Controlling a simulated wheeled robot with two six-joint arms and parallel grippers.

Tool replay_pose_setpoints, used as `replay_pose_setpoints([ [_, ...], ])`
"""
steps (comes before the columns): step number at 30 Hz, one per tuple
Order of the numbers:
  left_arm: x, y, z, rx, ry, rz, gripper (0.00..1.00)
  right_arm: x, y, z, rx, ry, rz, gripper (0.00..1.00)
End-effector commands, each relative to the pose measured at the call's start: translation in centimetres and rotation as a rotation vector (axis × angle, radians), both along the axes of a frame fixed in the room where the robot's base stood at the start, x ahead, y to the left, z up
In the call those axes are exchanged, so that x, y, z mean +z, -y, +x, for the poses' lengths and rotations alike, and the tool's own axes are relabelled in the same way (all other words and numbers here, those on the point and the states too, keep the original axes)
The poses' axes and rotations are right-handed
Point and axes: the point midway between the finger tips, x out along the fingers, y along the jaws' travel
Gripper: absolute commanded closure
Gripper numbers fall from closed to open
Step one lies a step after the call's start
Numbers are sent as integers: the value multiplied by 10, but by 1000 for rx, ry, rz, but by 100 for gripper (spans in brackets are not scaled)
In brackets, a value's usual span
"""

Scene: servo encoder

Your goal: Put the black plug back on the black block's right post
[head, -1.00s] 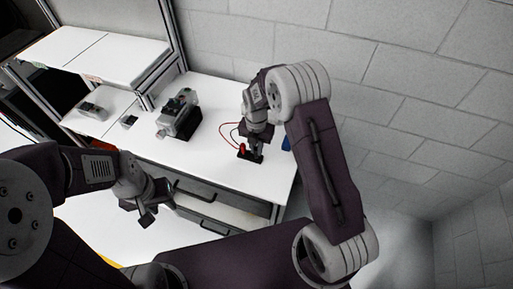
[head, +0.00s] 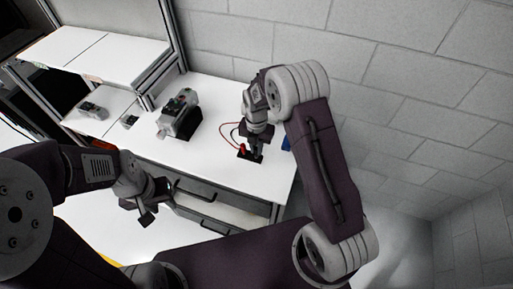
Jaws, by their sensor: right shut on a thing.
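The black block (head: 243,155) lies on the white worktop near its front right part. A red plug (head: 242,149) stands on the block's left side, with a red lead curving up behind it. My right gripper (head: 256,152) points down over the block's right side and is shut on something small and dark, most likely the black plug. The gripper hides the right post, so I cannot tell whether the plug touches it. My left gripper (head: 138,209) hangs in front of the drawers, away from the block; its fingers look apart and empty.
A grey and black device (head: 178,117) stands on the worktop left of the block. A blue thing (head: 287,143) is partly hidden behind my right arm. A white shelf (head: 100,55) is at the left, and a brick wall closes the back. The worktop around the block is mostly clear.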

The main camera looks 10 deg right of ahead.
Motion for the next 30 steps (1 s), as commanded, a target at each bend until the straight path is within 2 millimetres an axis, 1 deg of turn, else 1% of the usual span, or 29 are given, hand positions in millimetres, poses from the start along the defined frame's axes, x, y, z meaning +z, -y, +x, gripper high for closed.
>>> replay_pose_setpoints([
  [11, -2, 0, 0, 0, 0, 0, 64, -3, 0, 0, 0, 0, 0, 100],
  [12, -2, 0, 0, 0, 0, 0, 64, -3, 0, 0, 0, 0, 0, 76],
  [13, -2, 0, 0, 0, 0, 0, 64, -3, 0, 0, 0, 0, 0, 67],
  [14, -2, 0, 0, 0, 0, 0, 64, -3, 0, 0, 0, 0, 0, 61],
  [26, -2, 0, 0, 0, 0, 0, 64, -3, 0, 0, 0, 0, 0, 61],
  [30, 3, 0, 0, 0, 0, 0, 64, 1, 0, 0, 0, 0, 0, 61],
])
